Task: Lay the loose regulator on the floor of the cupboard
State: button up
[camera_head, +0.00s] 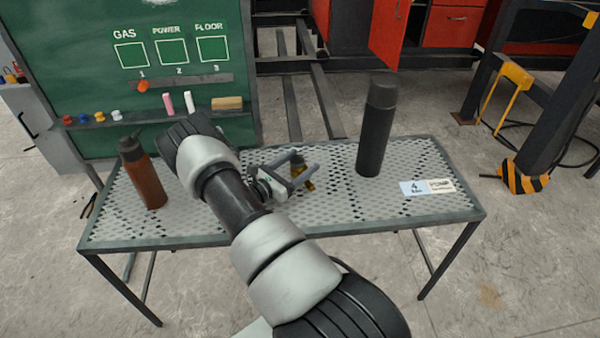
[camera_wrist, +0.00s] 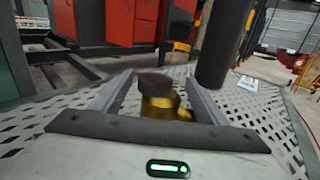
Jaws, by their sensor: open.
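A brass-coloured fitting with a dark round cap, which looks like the regulator (camera_head: 299,168), stands on the perforated metal table. In the wrist view the regulator (camera_wrist: 163,104) is between the two fingers, with a visible gap on both sides. My gripper (camera_head: 304,166) is open, low over the table, with its fingers on either side of the fitting. A red cupboard (camera_head: 345,28) stands on the floor beyond the table, with a red door (camera_head: 387,32) that looks swung open. Its inside floor is hidden in these views.
On the perforated table (camera_head: 345,208), a tall dark cylinder (camera_head: 375,130) stands right of my gripper and a brown bottle (camera_head: 143,175) stands left. A label (camera_head: 427,187) lies at the right. A green board (camera_head: 130,60) is behind left. A striped post foot (camera_head: 525,178) stands right.

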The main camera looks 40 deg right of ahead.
jog(key=c, duration=1.7)
jog(key=shift+r, duration=0.15)
grip_shut()
